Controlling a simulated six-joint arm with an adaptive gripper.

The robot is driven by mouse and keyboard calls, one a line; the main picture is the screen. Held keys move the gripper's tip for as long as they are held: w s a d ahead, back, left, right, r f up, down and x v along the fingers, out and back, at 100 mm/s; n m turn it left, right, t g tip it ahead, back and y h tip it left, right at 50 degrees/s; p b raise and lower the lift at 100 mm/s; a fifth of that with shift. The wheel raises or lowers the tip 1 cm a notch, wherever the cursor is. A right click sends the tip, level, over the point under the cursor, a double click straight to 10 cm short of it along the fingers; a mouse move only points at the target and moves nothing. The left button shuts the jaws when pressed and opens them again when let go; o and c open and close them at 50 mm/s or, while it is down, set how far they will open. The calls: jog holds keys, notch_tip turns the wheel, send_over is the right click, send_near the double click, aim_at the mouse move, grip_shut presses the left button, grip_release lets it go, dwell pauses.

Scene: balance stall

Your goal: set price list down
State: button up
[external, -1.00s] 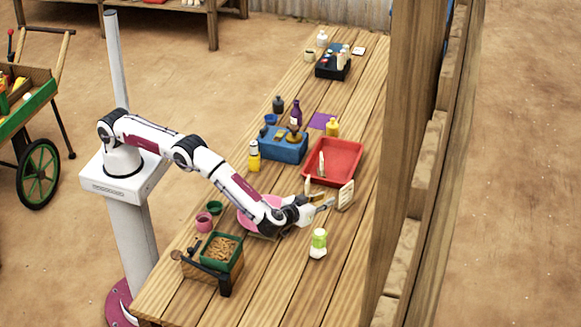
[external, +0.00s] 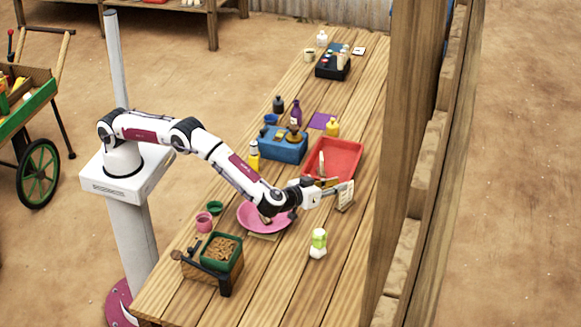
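I cannot tell whether the board's foot rests on the table.
The red tray (external: 341,150) lies just behind my gripper. A pink plate (external: 252,219) is below my forearm, and a green-and-white bottle (external: 318,243) stands in front. A blue box (external: 284,151) stands left of the tray. A wooden post (external: 408,120) rises at the table's right edge.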

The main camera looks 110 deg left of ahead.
jog(key=w+d+r+m+t+h, duration=0.1)
jog(key=d+r+m+t+h, duration=0.15)
jog(key=r, duration=0.85)
jog(key=w+d+r+m+t+h, duration=0.1)
jog(key=w+r+m+t+h, duration=0.2)
jog(key=r, duration=0.8)
jog(key=s+d+r+m+t+h, duration=0.2)
jog(key=s+d+r+m+h, duration=0.25)
jog(key=s+r+h, duration=0.7)
jog(key=s+d+f+m+g+y, duration=0.2)
jog(key=s+f, duration=0.1)
jog(key=s, duration=1)
jog(key=s+a+f+g, duration=0.2)
jog(key=s+f, duration=0.4)
jog(key=s, duration=0.6)
jog(key=s+a+f+g+y, duration=0.1)
jog(key=s+a+f+g, duration=0.2)
jog(key=s, duration=1)
jog(key=s+a+f+g+y, duration=0.1)
jog(key=s+a+f+g, duration=0.2)
jog(key=s+f, duration=0.6)
jog(key=s, duration=0.4)
jog(key=shift+f+m, duration=0.25)
jog(key=shift+m, duration=0.15)
jog(key=shift+s+a, duration=0.1)
